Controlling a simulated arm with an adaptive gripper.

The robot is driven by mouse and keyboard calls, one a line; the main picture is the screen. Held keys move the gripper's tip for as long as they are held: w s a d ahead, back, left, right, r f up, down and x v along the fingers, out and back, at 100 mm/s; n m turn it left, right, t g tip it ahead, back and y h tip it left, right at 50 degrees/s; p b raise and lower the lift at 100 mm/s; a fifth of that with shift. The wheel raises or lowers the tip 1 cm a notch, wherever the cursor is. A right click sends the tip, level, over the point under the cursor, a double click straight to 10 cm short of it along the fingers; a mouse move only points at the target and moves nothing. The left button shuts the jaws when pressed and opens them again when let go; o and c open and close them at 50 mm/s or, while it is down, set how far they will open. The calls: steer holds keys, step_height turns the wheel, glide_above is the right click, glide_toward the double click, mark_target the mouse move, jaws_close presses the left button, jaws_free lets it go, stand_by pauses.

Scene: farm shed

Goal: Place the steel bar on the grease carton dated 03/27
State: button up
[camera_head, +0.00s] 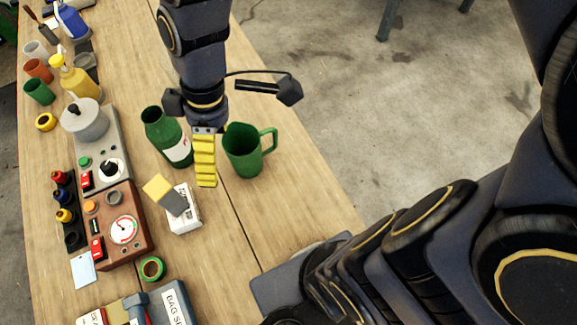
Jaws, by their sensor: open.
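A grey block with a yellow end (174,203) leans over a small white carton (187,221) left of the table's centre seam. It may be the steel bar, but I cannot tell for sure, nor whether it rests on the carton or stands beside it. The carton has dark print too small to read, so no date shows. My gripper (205,178) is open and points down between the green bottle and the green mug, behind and right of the carton. Its yellow ribbed finger faces the camera; the other finger is hidden. I see nothing held.
A green bottle (160,131) and green mug (243,155) stand close on either side of my gripper. A brown gauge box (116,248), green tape roll (152,268) and grey sealer (172,303) lie left and front. Another white carton (92,318) is cut off below.

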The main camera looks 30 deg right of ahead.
steer(key=s+d+r+m+h, duration=0.2)
steer(key=s+d+m, duration=0.6)
steer(key=s+m, duration=0.2)
steer(key=shift+s+r+m, duration=0.15)
steer(key=shift+r+m, duration=0.05)
steer(key=shift+m, duration=1.1)
